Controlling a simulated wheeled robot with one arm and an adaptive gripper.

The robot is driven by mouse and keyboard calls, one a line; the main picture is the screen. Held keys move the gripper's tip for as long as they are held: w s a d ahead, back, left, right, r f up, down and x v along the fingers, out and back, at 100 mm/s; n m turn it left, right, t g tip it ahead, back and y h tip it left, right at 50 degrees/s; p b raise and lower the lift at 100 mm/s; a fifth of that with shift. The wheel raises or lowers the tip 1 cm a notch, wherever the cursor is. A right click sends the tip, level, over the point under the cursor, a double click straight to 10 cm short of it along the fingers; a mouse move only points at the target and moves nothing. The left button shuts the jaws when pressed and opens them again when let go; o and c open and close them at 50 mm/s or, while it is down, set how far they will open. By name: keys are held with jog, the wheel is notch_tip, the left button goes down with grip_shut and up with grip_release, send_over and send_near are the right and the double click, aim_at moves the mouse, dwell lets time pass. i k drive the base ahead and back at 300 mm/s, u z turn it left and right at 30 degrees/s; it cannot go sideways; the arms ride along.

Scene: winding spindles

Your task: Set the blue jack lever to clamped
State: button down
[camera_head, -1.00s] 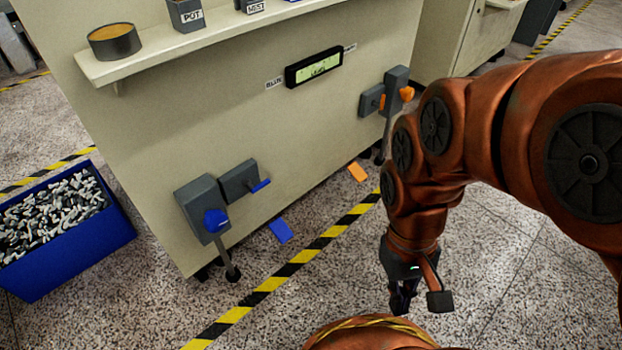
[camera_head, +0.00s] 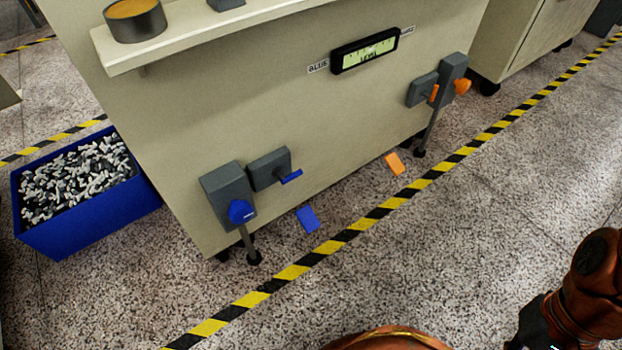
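The blue jack stands at the lower left of the beige machine: a grey housing (camera_head: 228,190) with a blue knob (camera_head: 241,211) and a leg down to a dark foot (camera_head: 253,257). A smaller grey box (camera_head: 269,168) beside it carries a thin blue lever (camera_head: 291,177), sticking out to the right, close to level. I cannot tell from its pose whether it is clamped. My wrist shows at the bottom right corner, well apart from the blue jack. My gripper's fingers are outside the picture.
An orange-knobbed jack (camera_head: 453,68) sits on the machine's right. Blue (camera_head: 307,219) and orange (camera_head: 394,164) plates lie low by the machine. A level display (camera_head: 365,51) is above. A blue bin (camera_head: 90,219) of parts stands left. The floor beyond the striped line (camera_head: 335,243) is clear.

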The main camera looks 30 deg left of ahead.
aim_at(292, 177)
jog(key=k, duration=1)
jog(key=u, duration=1.8)
jog(key=i, duration=0.5)
jog(key=u, duration=0.05)
